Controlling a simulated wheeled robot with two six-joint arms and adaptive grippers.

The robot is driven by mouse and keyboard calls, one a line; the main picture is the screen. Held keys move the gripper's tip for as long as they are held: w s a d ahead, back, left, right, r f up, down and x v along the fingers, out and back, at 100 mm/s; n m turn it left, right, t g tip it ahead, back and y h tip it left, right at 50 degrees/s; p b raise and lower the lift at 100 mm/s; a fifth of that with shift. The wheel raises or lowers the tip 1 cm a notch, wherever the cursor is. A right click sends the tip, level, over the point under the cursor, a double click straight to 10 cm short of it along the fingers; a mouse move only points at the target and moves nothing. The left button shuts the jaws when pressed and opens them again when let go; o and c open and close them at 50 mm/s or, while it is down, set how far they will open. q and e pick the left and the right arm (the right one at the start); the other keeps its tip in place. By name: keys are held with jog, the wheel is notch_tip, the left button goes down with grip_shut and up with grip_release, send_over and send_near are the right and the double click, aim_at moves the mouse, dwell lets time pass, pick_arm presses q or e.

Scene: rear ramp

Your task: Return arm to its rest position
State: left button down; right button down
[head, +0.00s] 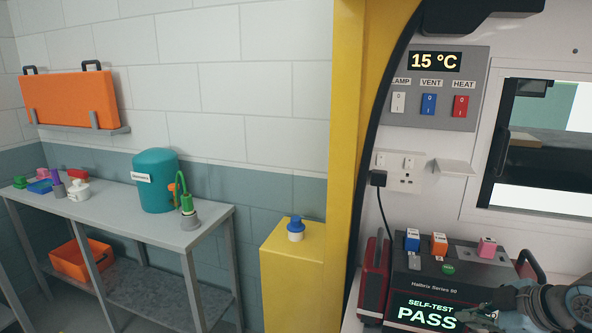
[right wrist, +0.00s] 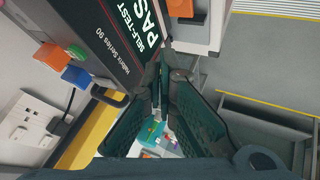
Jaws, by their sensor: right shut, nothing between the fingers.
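My right gripper (head: 474,316) is at the lower right of the head view, in front of the dark monitor unit (head: 485,268), whose screen reads "SELF-TEST PASS". My right arm comes in from the right edge. In the right wrist view the gripper's two dark green fingers (right wrist: 160,88) meet at their tips, shut with nothing between them. The monitor's screen (right wrist: 145,25) is close beside the fingertips there; I cannot tell whether they touch. My left gripper is not in view.
The monitor carries blue, orange and pink plugs (head: 487,247) on top. A switch panel (head: 434,88) reads 15 °C above it. A yellow pillar (head: 350,150) and yellow cabinet (head: 291,270) stand left. A grey bench (head: 120,212) holds a teal container (head: 156,182).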

jog(key=s+a+f+m+g+h, duration=0.1)
jog(key=s+a+f+m, duration=0.1)
jog(key=s+a+f, duration=0.5)
jog(key=s+f+m+g, duration=0.1)
jog(key=s+f+m, duration=0.25)
jog(key=f, duration=0.75)
jog(key=s+a+f+m+g+h, duration=0.1)
jog(key=s+f+m, duration=0.2)
jog(key=s, duration=0.5)
jog(key=s+a+f+m+g+h, duration=0.1)
jog(key=s+f+m+h, duration=0.2)
jog(key=s, duration=0.6)
notch_tip(320, 180, down, 20)
jog(key=s+d+g+y, duration=0.1)
jog(key=d, duration=0.1)
jog(key=s+f+g, duration=0.1)
jog(key=s+f, duration=1.1)
jog(key=s, duration=0.2)
jog(key=shift+d, duration=0.15)
jog(key=shift+m, duration=0.25)
